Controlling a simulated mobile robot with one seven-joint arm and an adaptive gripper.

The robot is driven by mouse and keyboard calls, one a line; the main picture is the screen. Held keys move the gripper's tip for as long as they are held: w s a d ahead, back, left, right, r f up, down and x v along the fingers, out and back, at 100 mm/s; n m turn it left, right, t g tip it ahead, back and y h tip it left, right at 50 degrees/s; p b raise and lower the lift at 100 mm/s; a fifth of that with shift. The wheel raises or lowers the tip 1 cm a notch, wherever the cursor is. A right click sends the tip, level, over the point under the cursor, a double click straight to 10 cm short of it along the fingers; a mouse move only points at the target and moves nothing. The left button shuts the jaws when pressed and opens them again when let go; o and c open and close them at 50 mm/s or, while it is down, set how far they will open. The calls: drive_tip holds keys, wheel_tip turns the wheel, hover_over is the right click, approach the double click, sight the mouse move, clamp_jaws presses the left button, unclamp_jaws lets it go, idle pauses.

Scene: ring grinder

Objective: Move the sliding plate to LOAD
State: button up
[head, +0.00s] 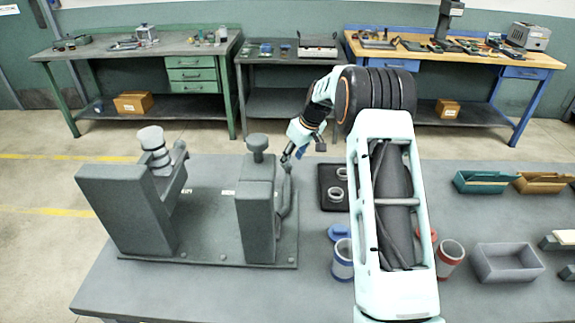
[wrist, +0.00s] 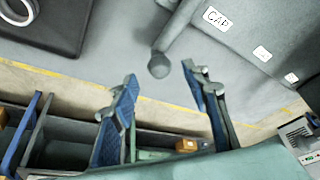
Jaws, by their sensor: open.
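The grey ring grinder stands on the table's left side in the head view, on a flat grey base (head: 205,232). Its right block (head: 256,205) has a round knob (head: 257,142) on top and a lever handle (head: 286,195) on its right side. I cannot tell which part is the sliding plate, and no LOAD mark is readable. My gripper (head: 292,154) is by the top of the lever. In the wrist view its blue fingers are open (wrist: 160,78), with the lever's ball end (wrist: 159,66) showing between them. Whether they touch it is unclear.
A black tray (head: 334,204) with grey rings lies right of the grinder. Blue-trimmed (head: 342,262) and red-trimmed (head: 450,258) cups stand near my arm. A grey bin (head: 507,263), a green bin (head: 484,183) and an orange-brown bin (head: 543,183) are farther right. Workbenches line the wall.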

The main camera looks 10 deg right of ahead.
sight(289, 164)
drive_tip(key=x, duration=0.5)
drive_tip(key=shift+w+f+p, duration=0.15)
drive_tip(key=shift+f+p, duration=0.25)
clamp_jaws()
drive_tip(key=shift+a, duration=0.1)
